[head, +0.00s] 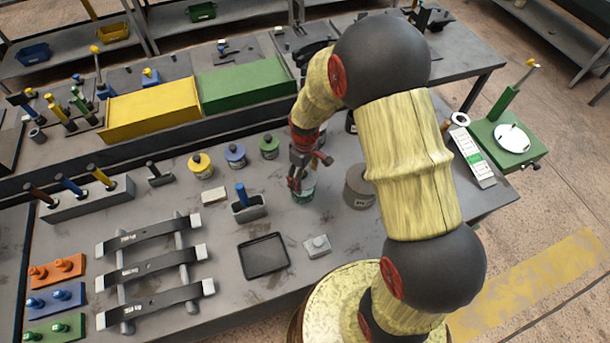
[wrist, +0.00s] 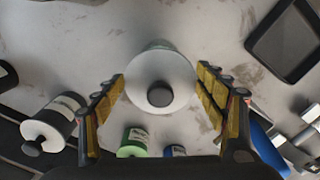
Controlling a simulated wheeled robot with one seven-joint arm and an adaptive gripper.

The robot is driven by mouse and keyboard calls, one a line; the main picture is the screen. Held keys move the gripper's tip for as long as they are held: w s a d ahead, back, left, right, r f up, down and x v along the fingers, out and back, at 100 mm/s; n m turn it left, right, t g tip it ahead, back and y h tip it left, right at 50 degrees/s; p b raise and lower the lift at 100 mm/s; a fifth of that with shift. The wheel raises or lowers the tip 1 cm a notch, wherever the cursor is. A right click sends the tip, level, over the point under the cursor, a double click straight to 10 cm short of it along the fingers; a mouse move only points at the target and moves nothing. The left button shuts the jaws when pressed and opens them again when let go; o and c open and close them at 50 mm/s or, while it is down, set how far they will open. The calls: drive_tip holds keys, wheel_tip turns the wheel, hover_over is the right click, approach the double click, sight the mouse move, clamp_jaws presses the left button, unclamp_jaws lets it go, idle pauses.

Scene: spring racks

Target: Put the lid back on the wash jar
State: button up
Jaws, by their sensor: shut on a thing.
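The wash jar (head: 303,196) is a small greenish jar on the bench, directly under my gripper (head: 297,180) in the head view. In the wrist view a pale round lid (wrist: 172,68) with a dark knob lies between the two yellow-padded fingers of my gripper (wrist: 161,88). The fingers are shut on the lid's sides. A sliver of the jar's greenish rim (wrist: 155,45) shows past the lid's upper edge. The lid covers the rest of the jar there. I cannot tell whether the lid touches the jar.
A grey jar (head: 358,190) stands close right of my gripper. Yellow (head: 201,168), blue (head: 235,157) and green (head: 269,149) jars stand behind left. A blue-handled tool in a grey holder (head: 249,211) stands left. A black tray (head: 264,257) and a grey knobbed block (head: 317,247) lie in front.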

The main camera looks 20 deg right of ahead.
drive_tip(key=shift+f, duration=0.1)
idle(0.7)
drive_tip(key=o, duration=1.2)
drive_tip(key=shift+o, duration=1.1)
drive_tip(key=shift+r+p, duration=2.2)
drive_tip(key=shift+r, duration=1.3)
drive_tip(key=shift+c, duration=0.3)
clamp_jaws()
drive_tip(key=shift+f, duration=0.2)
